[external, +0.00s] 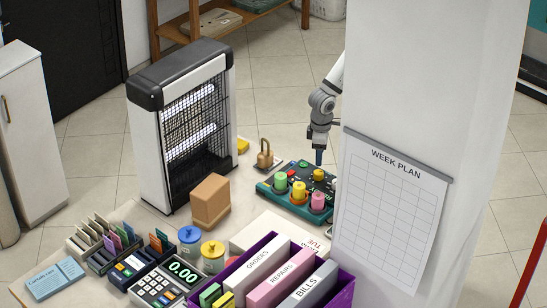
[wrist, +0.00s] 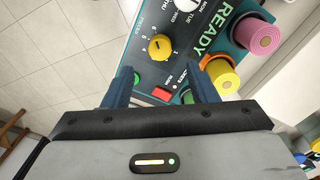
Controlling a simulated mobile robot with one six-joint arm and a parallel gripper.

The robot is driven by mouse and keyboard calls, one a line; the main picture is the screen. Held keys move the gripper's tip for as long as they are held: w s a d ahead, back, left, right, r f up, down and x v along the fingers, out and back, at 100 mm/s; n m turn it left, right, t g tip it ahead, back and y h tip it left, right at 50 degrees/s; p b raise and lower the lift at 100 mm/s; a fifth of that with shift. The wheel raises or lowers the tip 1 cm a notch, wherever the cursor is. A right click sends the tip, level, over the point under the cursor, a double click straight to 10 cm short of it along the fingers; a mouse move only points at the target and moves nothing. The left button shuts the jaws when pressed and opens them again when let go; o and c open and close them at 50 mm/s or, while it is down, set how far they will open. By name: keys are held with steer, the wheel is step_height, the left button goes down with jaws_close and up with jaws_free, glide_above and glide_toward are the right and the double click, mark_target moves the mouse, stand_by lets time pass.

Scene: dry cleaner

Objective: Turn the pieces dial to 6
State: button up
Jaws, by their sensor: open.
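The pieces dial, a yellow knob (wrist: 160,47), sits on a dark teal panel (wrist: 222,12) with small numbers around it. A dark mark shows on the knob, but I cannot tell which number it points to. In the external view the yellow knob (external: 318,175) is at the panel's back right. My gripper (wrist: 161,88) is open and empty, its two blue fingers spread on either side of the picture below the knob. In the external view my gripper (external: 319,157) points down just above the knob, apart from it as far as I can see.
A white day dial (wrist: 187,8), a red switch (wrist: 161,94) and a green button (wrist: 137,78) are near the knob. Pink (wrist: 262,37) and yellow (wrist: 222,77) spools stand on the panel. A pillar with a week plan (external: 393,200) is close right of my arm.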

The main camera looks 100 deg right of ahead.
mark_target(319, 172)
steer(key=shift+f+n, duration=0.3)
steer(key=shift+f, duration=0.25)
step_height(319, 172, down, 7)
steer(key=shift+d+r, duration=0.1)
steer(key=shift+c, duration=0.4)
